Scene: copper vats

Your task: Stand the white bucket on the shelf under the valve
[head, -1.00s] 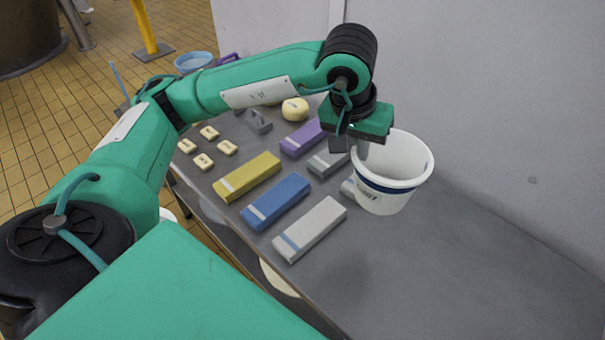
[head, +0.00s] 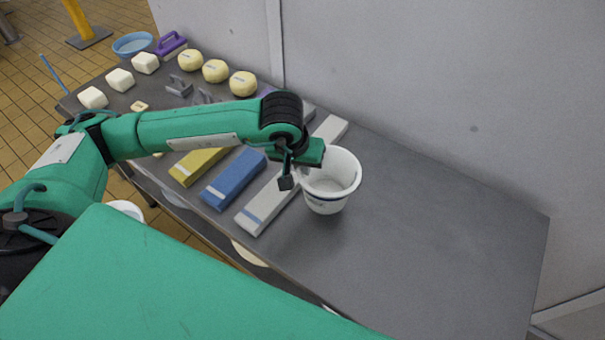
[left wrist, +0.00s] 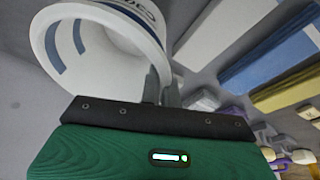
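The white bucket (head: 331,187) has a blue band and is upright, its open top facing up, over the grey table. My left gripper (head: 303,170) is at the bucket's left rim. In the left wrist view the bucket (left wrist: 100,40) fills the upper left, and the fingers (left wrist: 161,88) are closed on its rim. I cannot tell whether its base touches the table. No valve shows, and I cannot make out a shelf under one. My right gripper is out of view.
The grey table (head: 430,240) is bare to the right of the bucket. Blue (head: 234,180), yellow (head: 195,165) and pale grey (head: 262,207) blocks lie to its left. Round yellow pieces (head: 215,71), white blocks (head: 120,80) and a blue bowl (head: 133,44) are further back. A wall (head: 430,90) stands behind.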

